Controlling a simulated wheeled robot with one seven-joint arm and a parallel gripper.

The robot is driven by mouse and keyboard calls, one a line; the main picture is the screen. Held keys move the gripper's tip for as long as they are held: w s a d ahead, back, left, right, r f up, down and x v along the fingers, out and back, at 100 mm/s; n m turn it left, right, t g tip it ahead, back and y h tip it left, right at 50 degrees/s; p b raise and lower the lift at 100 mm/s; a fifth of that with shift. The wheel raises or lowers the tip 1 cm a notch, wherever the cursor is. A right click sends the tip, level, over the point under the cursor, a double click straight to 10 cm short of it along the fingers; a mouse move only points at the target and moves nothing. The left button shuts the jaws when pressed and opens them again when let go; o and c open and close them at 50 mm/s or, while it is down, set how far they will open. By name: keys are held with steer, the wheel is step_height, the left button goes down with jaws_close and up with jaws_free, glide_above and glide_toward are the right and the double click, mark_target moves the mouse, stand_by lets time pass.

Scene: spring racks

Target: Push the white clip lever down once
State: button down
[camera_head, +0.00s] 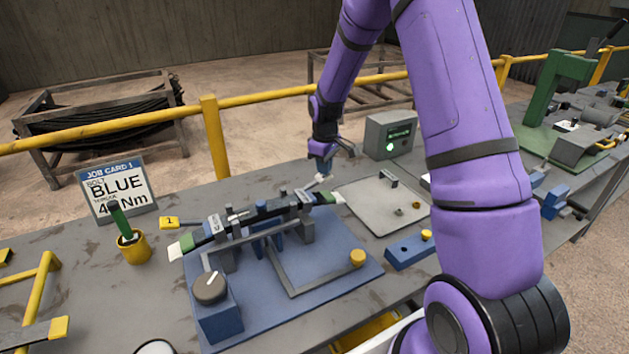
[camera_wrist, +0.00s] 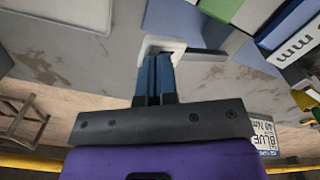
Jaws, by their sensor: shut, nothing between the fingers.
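The white clip lever (camera_wrist: 172,45) shows in the wrist view as a small white piece right at the tips of my fingers. In the head view it is a small pale piece (camera_head: 320,178) just under my gripper, near the far right end of the clamped bar. My gripper (camera_head: 322,168) points down there with its blue fingers together and nothing between them. In the wrist view the gripper (camera_wrist: 154,62) overlaps the white piece. I cannot tell whether it touches it or hovers just above. The fingers hide part of the lever.
A job card (camera_head: 117,188) and yellow cup (camera_head: 134,247) stand left.

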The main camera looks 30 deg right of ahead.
mark_target(324, 180)
steer(key=shift+f, duration=2.4)
steer(key=shift+r, duration=5.05)
